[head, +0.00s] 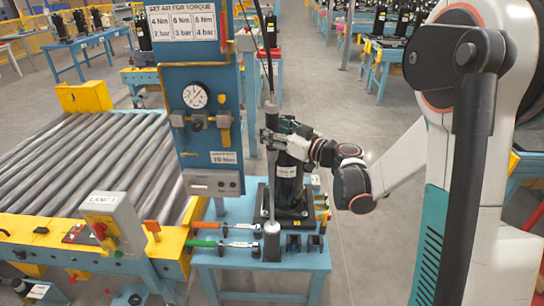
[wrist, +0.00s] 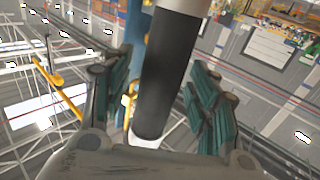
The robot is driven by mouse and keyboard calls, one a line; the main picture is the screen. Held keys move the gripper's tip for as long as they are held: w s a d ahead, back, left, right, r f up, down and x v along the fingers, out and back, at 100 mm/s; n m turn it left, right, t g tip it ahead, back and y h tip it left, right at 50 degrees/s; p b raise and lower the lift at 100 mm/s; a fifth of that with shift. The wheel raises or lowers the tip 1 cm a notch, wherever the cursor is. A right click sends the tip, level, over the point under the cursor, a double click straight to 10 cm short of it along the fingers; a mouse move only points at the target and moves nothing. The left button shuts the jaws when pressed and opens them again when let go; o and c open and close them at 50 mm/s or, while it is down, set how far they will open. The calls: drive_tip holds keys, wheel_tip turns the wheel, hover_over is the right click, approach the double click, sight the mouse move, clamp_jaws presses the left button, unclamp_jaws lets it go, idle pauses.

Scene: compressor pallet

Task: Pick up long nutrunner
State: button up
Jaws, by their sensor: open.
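The long nutrunner (head: 269,185) stands upright, a slim tall tool with its foot in a dark holder (head: 272,246) on the blue table. A cable runs up from its top. My gripper (head: 272,138) is at its upper part, reaching in from the right. In the wrist view, the nutrunner's black grip (wrist: 168,75) lies between the two green-padded fingers of my gripper (wrist: 156,92). Gaps show on both sides, so the fingers are open around it and not closed on it.
A black compressor (head: 288,180) stands just right of the nutrunner. A blue panel (head: 203,75) with a gauge rises on the left, beside a roller conveyor (head: 90,150). Red- and green-handled tools (head: 222,244) lie left of the holder, small black blocks (head: 314,243) right.

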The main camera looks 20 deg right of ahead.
clamp_jaws()
drive_tip(key=shift+r, duration=0.1)
